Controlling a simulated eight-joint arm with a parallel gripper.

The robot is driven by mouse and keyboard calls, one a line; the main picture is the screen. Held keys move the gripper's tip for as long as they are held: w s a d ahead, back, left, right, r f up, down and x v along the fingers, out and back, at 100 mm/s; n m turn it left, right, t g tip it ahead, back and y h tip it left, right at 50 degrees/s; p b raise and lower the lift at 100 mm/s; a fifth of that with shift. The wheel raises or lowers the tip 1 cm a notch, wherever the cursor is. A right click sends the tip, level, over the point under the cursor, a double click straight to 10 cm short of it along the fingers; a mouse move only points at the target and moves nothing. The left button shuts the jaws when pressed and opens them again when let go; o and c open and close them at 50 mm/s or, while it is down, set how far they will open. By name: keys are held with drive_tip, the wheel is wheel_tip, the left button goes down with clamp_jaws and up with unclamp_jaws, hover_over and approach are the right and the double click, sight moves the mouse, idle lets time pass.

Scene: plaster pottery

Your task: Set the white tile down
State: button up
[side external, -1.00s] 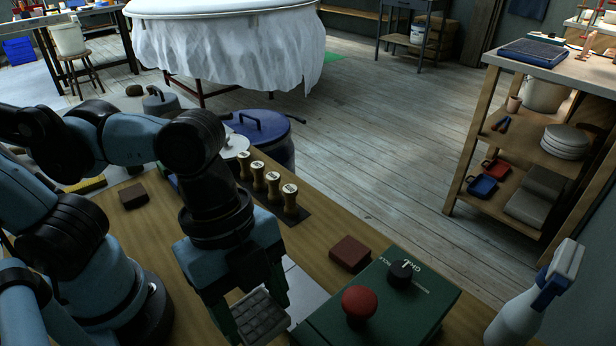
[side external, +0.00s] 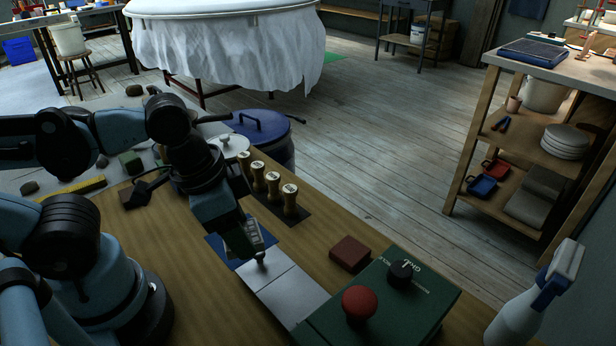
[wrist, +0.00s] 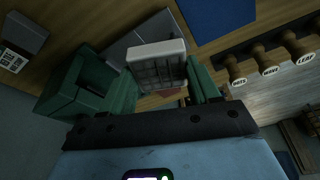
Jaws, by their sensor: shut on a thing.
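My gripper (wrist: 165,80) has green fingers, shut on a white tile (wrist: 157,64) with a gridded face, held between them in the wrist view. In the side view my gripper (side external: 245,243) is low over the bench, beside a blue mat (side external: 217,250); the held tile is mostly hidden there. Whether the held tile touches anything, I cannot tell.
Wooden-handled stamps (side external: 273,188) stand in a row behind the mat. A green box (side external: 390,305) with a red knob and a brown block (side external: 349,254) are at the right. A spray bottle (side external: 535,300) stands near the right edge.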

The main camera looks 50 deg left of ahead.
drive_tip(key=w+a+f, duration=0.1)
drive_tip(key=a+f, duration=0.1)
drive_tip(key=a, duration=0.1)
drive_tip(key=w+a+f, duration=0.2)
drive_tip(key=a, duration=0.1)
drive_tip(key=w+a+f, duration=0.1)
drive_tip(key=a+f, duration=0.1)
drive_tip(key=a, duration=0.1)
drive_tip(key=shift+w+a+f, duration=0.15)
drive_tip(key=shift+a+f, duration=0.05)
drive_tip(key=shift+a, duration=0.15)
drive_tip(key=shift+f, duration=1.95)
drive_tip(key=shift+f, duration=0.15)
drive_tip(key=o, duration=1.2)
drive_tip(key=shift+v, duration=6.05)
drive_tip(key=w+d+r+n+t+y, duration=0.1)
drive_tip(key=w+d+n+t, duration=0.3)
drive_tip(key=w, duration=0.3)
drive_tip(key=shift+w+d+r, duration=0.3)
drive_tip(key=shift+w+r, duration=0.05)
drive_tip(key=shift+r, duration=0.05)
